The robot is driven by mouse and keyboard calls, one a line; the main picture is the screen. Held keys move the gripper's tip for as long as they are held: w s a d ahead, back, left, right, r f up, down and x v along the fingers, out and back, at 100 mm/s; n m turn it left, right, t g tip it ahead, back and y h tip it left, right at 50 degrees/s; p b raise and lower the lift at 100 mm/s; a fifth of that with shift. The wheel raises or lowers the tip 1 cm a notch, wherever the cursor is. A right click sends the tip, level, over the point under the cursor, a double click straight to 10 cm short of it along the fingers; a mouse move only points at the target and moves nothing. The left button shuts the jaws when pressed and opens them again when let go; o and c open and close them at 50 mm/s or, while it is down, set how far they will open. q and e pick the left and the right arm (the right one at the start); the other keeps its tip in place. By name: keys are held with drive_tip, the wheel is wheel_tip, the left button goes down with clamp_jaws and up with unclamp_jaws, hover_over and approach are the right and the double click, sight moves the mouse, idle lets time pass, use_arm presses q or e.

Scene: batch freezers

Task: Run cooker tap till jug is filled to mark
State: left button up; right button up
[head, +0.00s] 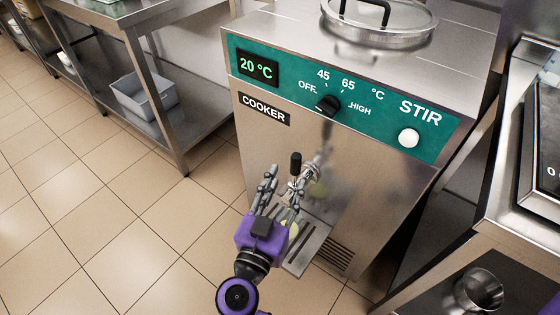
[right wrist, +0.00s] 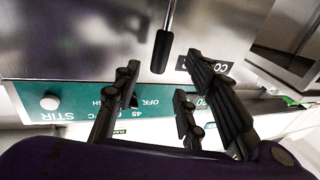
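The steel cooker (head: 262,135) fills the middle of the head view; its display reads 20 °C. Its tap (head: 310,172) is on the front, with an upright black handle (head: 296,162). The handle also shows in the right wrist view (right wrist: 162,52), beyond and between my finger tips. My right gripper (head: 282,180) is open and empty, just in front of the tap, apart from the handle as far as I can tell. A pale yellow patch (head: 289,216) shows behind the gripper, perhaps the jug; its mark and fill level cannot be seen. My left gripper is out of view.
A slotted drip tray (head: 308,246) juts out below the tap. A dial (head: 327,104) and a white STIR button (head: 408,138) are on the green panel. A bench with a steel cup (head: 480,290) below stands right. Tiled floor is free at left.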

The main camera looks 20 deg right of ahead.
sight(294, 166)
drive_tip(key=x, duration=0.8)
drive_tip(key=shift+f+b, duration=0.1)
drive_tip(key=shift+b, duration=0.2)
drive_tip(key=shift+s, duration=0.1)
drive_tip(key=shift+c, duration=0.5)
clamp_jaws()
